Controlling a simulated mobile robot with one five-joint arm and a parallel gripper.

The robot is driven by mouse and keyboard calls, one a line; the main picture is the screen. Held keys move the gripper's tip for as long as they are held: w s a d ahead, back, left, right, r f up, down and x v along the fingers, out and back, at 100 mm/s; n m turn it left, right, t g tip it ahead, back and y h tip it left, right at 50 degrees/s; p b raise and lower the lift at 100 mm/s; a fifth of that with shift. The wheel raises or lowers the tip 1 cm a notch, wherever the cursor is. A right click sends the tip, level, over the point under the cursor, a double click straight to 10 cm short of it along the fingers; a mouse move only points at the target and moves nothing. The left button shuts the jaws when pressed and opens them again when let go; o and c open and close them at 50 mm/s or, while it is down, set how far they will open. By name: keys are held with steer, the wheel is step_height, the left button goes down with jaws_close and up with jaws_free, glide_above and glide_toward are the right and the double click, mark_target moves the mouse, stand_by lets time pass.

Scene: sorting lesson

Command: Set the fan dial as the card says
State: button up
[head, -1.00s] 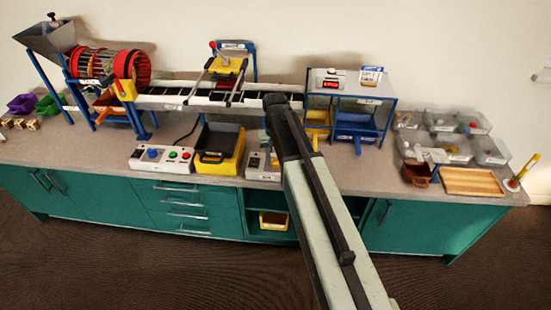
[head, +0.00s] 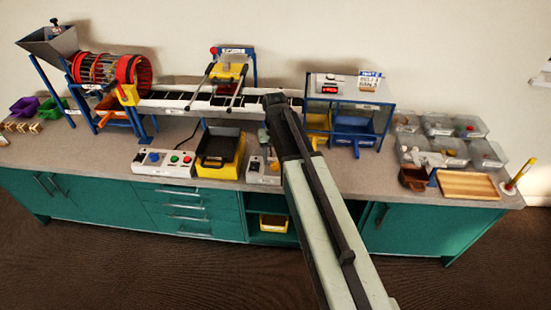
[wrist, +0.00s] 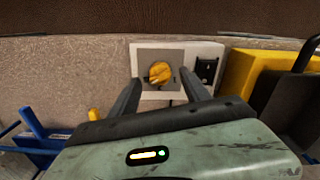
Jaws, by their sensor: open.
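The yellow fan dial (wrist: 160,72) sits on a grey plate on a pale box (wrist: 149,54) in the wrist view. My gripper (wrist: 159,79) is open, with one dark finger on each side of the dial as seen from the wrist. I cannot tell whether the fingers touch it. In the head view the box (head: 258,172) stands on the bench, partly hidden by my arm, and the dial cannot be made out. A card (head: 369,82) stands on the blue-framed stand at right. Its print is too small to read surely.
A yellow bin with a dark tray (head: 219,152) stands close left of the box in the head view. A control panel with coloured buttons (head: 164,162) is further left. The conveyor (head: 190,101) runs behind. Clear bins (head: 440,125) and a wooden board (head: 467,185) are at right.

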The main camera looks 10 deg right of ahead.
mark_target(275, 163)
step_height(275, 163, up, 6)
steer(key=p, duration=0.4)
steer(key=shift+f, duration=0.25)
steer(key=shift+f, duration=0.15)
steer(key=s, duration=1.5)
steer(key=shift+d+r+n, duration=0.2)
steer(key=shift+r+n, duration=0.05)
steer(key=shift+n, duration=0.15)
